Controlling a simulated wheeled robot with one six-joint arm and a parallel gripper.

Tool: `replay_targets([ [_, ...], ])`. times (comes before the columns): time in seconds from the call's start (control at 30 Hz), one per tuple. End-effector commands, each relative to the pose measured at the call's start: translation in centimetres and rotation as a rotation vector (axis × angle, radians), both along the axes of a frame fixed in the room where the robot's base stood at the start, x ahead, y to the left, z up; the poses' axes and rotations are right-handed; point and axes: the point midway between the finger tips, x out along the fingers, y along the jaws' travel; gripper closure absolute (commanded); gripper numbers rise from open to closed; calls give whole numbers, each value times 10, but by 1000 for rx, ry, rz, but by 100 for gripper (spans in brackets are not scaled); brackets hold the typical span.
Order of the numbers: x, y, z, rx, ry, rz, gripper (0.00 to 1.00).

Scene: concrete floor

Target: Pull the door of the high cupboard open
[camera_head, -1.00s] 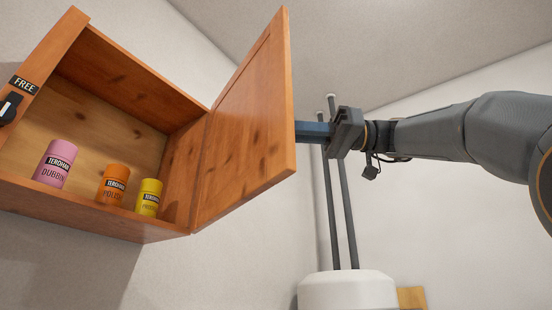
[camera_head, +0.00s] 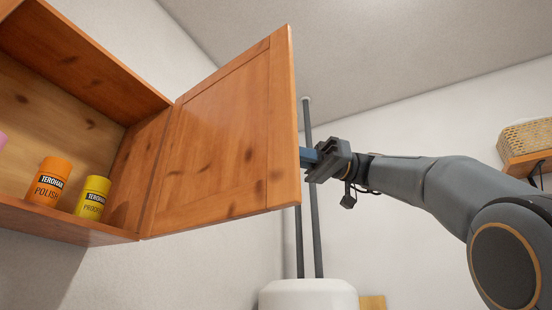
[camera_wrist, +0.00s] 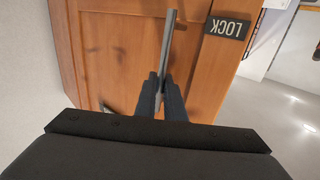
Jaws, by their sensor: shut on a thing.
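The wooden high cupboard (camera_head: 60,222) is on the wall at the left in the head view, with its inside showing. Its door (camera_head: 215,130) stands wide open, hinged at the cupboard's right side. My gripper (camera_head: 306,157) is at the far side of the door's free edge in the head view, and its fingertips are hidden behind the door. In the wrist view my gripper (camera_wrist: 160,88) is shut on a grey bar handle (camera_wrist: 167,45) on the door's outer face. A dark LOCK label (camera_wrist: 228,26) shows upside down beside the handle.
An orange POLISH tin (camera_head: 48,182) and a yellow tin (camera_head: 92,198) stand in the cupboard; a pink thing is cut off at the left edge. A white cylinder (camera_head: 308,294) with upright poles stands below. A wicker basket (camera_head: 527,136) sits on a shelf at right.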

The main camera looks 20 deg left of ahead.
Motion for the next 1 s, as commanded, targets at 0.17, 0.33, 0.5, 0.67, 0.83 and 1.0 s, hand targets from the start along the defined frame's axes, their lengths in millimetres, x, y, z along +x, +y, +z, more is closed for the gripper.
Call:
replay_targets([
  [0.17, 0, 1, 3, 6, 1, -5, 88],
  [0.33, 1, -1, 2, 4, 1, -7, 72],
  [0.5, 2, -2, 1, 3, 1, -8, 72],
  [0.67, 7, -7, 1, 2, 0, -9, 72],
  [0.83, 23, -27, 1, 3, 1, -10, 72],
  [1.0, 38, -49, 2, 2, 0, -9, 72],
])
